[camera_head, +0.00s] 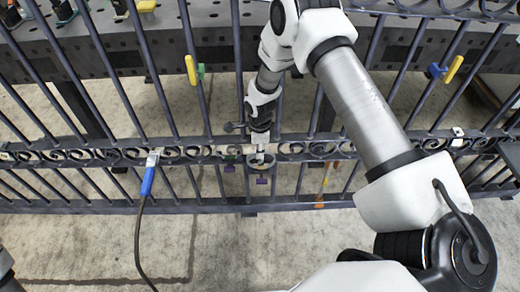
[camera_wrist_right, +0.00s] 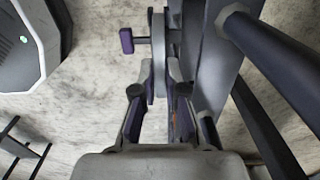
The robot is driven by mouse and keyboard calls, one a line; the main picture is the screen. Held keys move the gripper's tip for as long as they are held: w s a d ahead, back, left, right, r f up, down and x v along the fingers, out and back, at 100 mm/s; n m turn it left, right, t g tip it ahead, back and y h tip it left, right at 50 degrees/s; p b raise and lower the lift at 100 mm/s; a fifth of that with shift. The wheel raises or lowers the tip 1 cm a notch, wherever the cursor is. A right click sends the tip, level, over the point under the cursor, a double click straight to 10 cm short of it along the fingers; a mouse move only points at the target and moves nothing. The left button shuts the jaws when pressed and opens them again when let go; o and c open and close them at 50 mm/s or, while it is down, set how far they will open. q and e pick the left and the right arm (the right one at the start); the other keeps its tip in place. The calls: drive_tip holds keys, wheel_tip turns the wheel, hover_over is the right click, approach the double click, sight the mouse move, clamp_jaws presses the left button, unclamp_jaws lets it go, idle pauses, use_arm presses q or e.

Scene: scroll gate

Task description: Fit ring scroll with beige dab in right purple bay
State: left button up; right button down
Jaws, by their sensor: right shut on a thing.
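My right gripper (camera_head: 262,143) reaches down to the scroll band of the dark gate from above. In the right wrist view its two purple-padded fingers (camera_wrist_right: 158,110) are closed on a grey, edge-on piece (camera_wrist_right: 159,60), which looks like a ring scroll. A purple block on a short stem (camera_wrist_right: 127,40) sticks out beside that piece. In the head view a purple mark (camera_head: 262,181) shows just below the gripper. I cannot make out a beige dab on the held piece. The bay behind it is largely hidden by the gripper. My left gripper is out of view.
The gate's scroll band (camera_head: 110,155) runs across the view, with upright bars above and below. A blue-handled tool (camera_head: 149,175) with a cable hangs at left. Yellow clamps (camera_head: 191,70) sit on the bars.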

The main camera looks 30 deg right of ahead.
drive_tip(key=shift+f, duration=0.65)
idle(0.4)
drive_tip(key=c, duration=1.1)
unclamp_jaws()
drive_tip(key=shift+c, duration=0.2)
wheel_tip(320, 180, up, 12)
drive_tip(key=shift+s, duration=0.1)
